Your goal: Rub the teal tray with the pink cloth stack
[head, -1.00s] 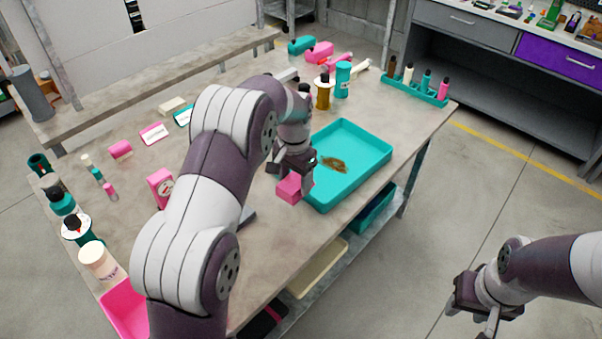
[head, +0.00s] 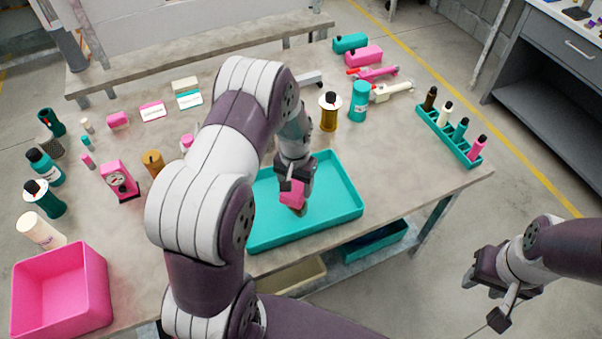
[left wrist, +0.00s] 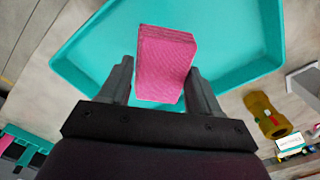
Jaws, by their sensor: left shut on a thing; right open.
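The teal tray (head: 340,205) lies on the workbench in the middle of the head view, and it also fills much of the left wrist view (left wrist: 240,45). My left gripper (head: 293,180) is shut on the pink cloth stack (head: 291,193) and holds it over the tray. In the left wrist view the stack (left wrist: 166,62) sits between the two fingers. A small brown patch shows just below the stack; the rest of the stain is hidden. I cannot tell whether the stack touches the tray floor. My right gripper (head: 490,300) is open and empty, off the bench at lower right.
An amber bottle (head: 328,112) and a teal bottle (head: 359,101) stand behind the tray. A teal rack (head: 436,128) with several small bottles is at the right. A pink bin (head: 60,290) is at the front left. Several bottles line the left edge.

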